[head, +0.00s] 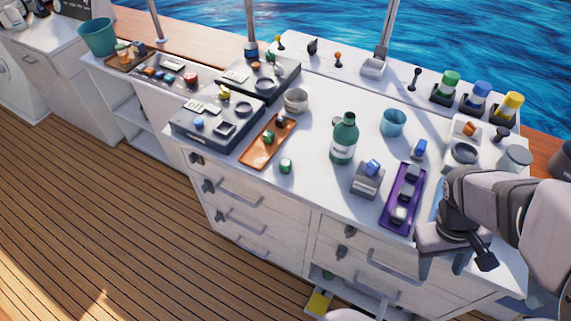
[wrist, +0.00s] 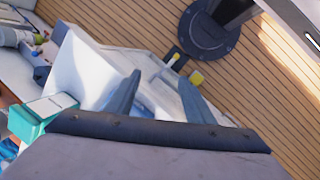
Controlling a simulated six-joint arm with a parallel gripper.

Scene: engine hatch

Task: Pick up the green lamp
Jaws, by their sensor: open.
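A small green piece with a pale top (head: 286,166) stands on the white counter, just right of the orange tray; it looks like the green lamp, though it is too small to be sure. Another small green piece (head: 270,56) sits on the rear dark panel. My gripper (head: 440,268) is at the right, over the counter's front edge beside the purple tray, well away from both green pieces. In the wrist view my gripper (wrist: 160,78) has its fingers apart with nothing between them. I cannot make out the lamp in the wrist view.
A green bottle (head: 344,142), a grey block with a blue top (head: 367,180) and a purple tray (head: 397,222) stand between the small green piece and my gripper. The orange tray (head: 257,154) lies left. A low drawer (head: 341,288) is open.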

